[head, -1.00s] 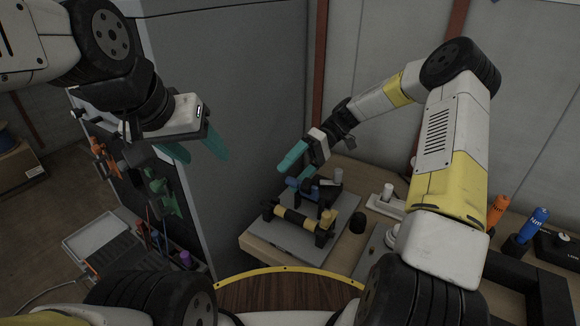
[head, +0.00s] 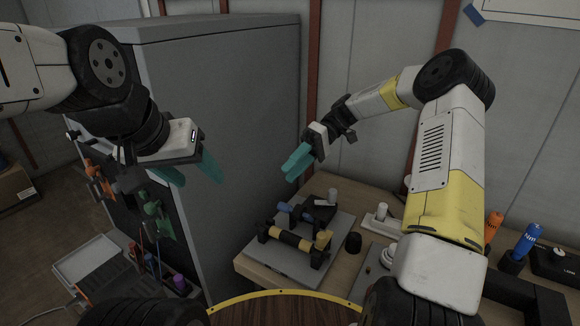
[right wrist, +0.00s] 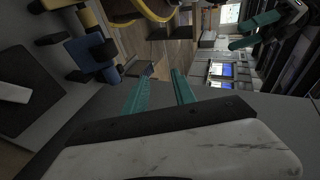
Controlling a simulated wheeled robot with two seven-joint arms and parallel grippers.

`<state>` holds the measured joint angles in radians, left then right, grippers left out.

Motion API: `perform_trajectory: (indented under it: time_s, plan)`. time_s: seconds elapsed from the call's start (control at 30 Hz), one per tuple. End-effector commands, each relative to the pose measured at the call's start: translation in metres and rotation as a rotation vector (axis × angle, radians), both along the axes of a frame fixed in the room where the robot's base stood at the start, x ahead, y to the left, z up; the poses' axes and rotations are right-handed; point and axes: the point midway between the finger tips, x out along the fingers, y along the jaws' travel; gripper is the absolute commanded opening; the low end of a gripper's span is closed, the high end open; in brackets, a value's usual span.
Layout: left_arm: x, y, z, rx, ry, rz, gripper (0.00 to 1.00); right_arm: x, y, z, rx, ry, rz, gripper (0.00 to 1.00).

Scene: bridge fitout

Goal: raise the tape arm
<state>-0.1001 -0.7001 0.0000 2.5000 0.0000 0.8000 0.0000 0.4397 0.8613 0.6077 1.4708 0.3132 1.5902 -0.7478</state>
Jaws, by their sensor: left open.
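A fixture on a grey plate (head: 282,262) stands on the wooden bench. I cannot tell which part is the tape arm. My right gripper (head: 298,163) hangs above and behind the fixture, apart from it. My left gripper (head: 190,172) is open and empty in front of the grey cabinet, far left of the fixture.
The tall grey cabinet (head: 235,110) stands left of the bench, with tools on its side. Air above the fixture is free.

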Motion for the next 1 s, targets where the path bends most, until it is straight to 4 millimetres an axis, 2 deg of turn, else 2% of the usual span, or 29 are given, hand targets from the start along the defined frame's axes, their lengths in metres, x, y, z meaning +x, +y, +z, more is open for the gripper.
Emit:
perform_trajectory:
  time_s: [0.3,0.4,0.47,0.57,0.7,0.8,1.0]
  plan:
    - [0.000,0.000,0.000,0.000,0.000,0.000,0.57,0.000,0.000,-0.001,-0.001,0.001,0.000,0.32]
    - [0.000,0.000,0.000,0.000,0.000,0.000,0.57,-0.001,0.001,-0.002,-0.010,0.001,0.006,0.45]
    - [0.000,0.000,0.000,0.000,0.000,0.000,0.57,-0.004,0.006,-0.005,-0.041,0.001,0.018,0.45]
    - [0.000,0.000,0.000,0.000,0.000,0.000,0.57,-0.015,0.019,-0.018,-0.160,-0.005,0.060,0.45]
    - [0.000,0.000,0.000,0.000,0.000,0.000,0.57,-0.036,0.036,-0.041,-0.432,-0.053,0.132,0.45]
    - [0.000,0.000,0.000,0.000,0.000,0.000,0.57,-0.045,0.039,-0.052,-0.623,-0.119,0.165,0.45]
    - [0.000,0.000,0.000,0.000,0.000,0.000,0.57,-0.051,0.039,-0.055,-0.909,-0.289,0.187,0.45]
